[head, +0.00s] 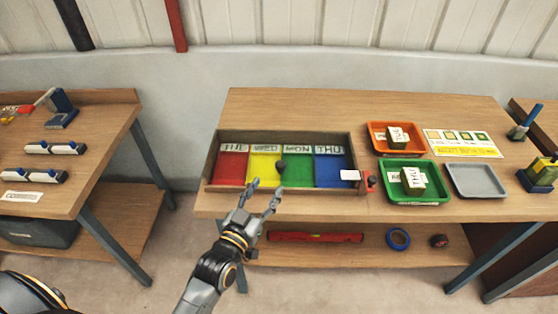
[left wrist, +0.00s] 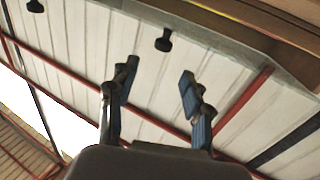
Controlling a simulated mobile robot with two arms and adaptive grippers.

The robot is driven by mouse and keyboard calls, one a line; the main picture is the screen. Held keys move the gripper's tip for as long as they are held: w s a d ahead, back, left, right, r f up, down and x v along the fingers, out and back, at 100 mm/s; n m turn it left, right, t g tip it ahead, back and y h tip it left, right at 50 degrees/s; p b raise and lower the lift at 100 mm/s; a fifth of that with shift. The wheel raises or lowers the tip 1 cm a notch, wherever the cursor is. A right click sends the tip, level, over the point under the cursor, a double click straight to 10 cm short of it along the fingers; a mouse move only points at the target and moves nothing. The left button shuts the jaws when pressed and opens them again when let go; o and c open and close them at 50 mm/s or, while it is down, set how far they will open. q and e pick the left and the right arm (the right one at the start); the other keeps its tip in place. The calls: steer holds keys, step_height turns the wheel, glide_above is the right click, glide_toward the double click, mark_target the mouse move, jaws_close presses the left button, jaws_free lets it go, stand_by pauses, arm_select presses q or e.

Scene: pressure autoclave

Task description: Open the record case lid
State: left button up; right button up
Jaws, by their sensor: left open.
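The record case (head: 208,187) is a shallow wooden box on the middle table, with red, yellow, green and blue sections under day labels. A dark knob (head: 281,165) shows near the middle of the case; the lid looks clear and lies down over the case, though its edges are hard to make out. My left gripper (head: 266,188) is open and empty at the front edge of the case, just below the knob in the picture. Its two fingers also show apart in the left wrist view (left wrist: 157,100), with nothing between them. My right gripper is out of view.
A red part with a dark knob (head: 371,181) is at the case's right end. Orange (head: 372,145) and green (head: 388,192) trays with day blocks and an empty grey tray (head: 476,181) stand to the right. A red level (head: 315,237) lies on the lower shelf.

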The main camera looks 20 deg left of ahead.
mark_target(280, 166)
arm_select(q)
steer(key=w, duration=0.3)
steer(key=w+p, duration=0.1)
steer(key=w, duration=0.2)
steer(key=w+d, duration=0.1)
steer(key=w, duration=0.2)
steer(key=shift+w, duration=0.2)
steer(key=shift+w+a+f, duration=0.1)
steer(key=shift+w+f, duration=0.05)
steer(key=shift+w, duration=0.25)
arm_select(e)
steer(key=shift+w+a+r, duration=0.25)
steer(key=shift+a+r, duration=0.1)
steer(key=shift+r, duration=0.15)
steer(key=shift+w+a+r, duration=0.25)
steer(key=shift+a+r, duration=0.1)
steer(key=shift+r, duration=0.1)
arm_select(q)
jaws_close()
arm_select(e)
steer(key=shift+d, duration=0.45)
